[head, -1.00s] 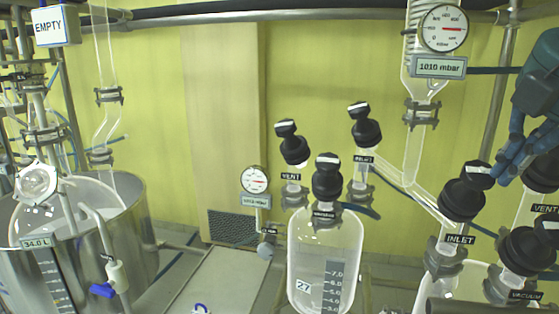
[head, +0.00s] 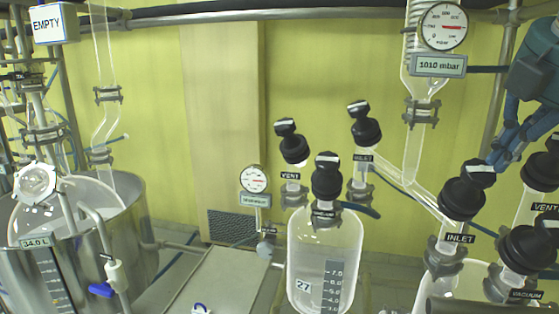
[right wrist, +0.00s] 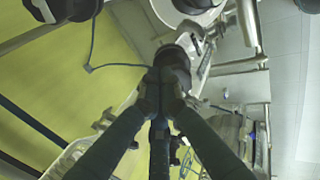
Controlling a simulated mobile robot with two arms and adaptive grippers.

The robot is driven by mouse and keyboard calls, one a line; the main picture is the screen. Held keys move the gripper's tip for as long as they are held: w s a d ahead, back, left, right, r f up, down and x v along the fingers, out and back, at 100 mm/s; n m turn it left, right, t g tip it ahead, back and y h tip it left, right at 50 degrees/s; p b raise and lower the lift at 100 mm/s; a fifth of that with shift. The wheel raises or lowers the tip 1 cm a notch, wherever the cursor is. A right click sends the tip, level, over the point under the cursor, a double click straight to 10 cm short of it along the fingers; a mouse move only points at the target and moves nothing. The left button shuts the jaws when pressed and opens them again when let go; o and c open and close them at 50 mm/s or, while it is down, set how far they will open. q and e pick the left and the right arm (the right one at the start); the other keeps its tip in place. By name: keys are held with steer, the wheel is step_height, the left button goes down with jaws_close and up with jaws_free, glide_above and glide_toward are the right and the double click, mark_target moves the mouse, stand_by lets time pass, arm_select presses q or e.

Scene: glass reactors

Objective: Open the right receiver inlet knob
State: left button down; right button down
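The right receiver inlet knob (head: 463,195) is black, with a handle with a white mark (head: 480,167) on top, above the "INLET" label (head: 459,238) at the right of the head view. My right gripper (head: 496,158) comes down from the upper right, its blue-grey fingertips close beside this handle. In the right wrist view the fingertips (right wrist: 160,93) come close together right in front of a black knob (right wrist: 173,62). They overlap its handle, and I cannot tell whether they grip it. My left gripper is in neither view.
The black vent knob (head: 541,170) and vacuum knob (head: 527,250) stand close on the right. A glass receiver (head: 325,260) with its own black knobs stands at the centre. A gauge (head: 443,27) and slanted glass pipe (head: 425,198) are close to the left of my right gripper.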

steer(key=shift+w+d, duration=0.2)
steer(key=shift+d, duration=0.1)
steer(key=shift+r, duration=0.15)
steer(key=p+v, duration=0.3)
steer(key=v, duration=0.2)
steer(key=shift+r, duration=0.3)
steer(key=shift+d, duration=0.1)
steer(key=shift+f, duration=0.15)
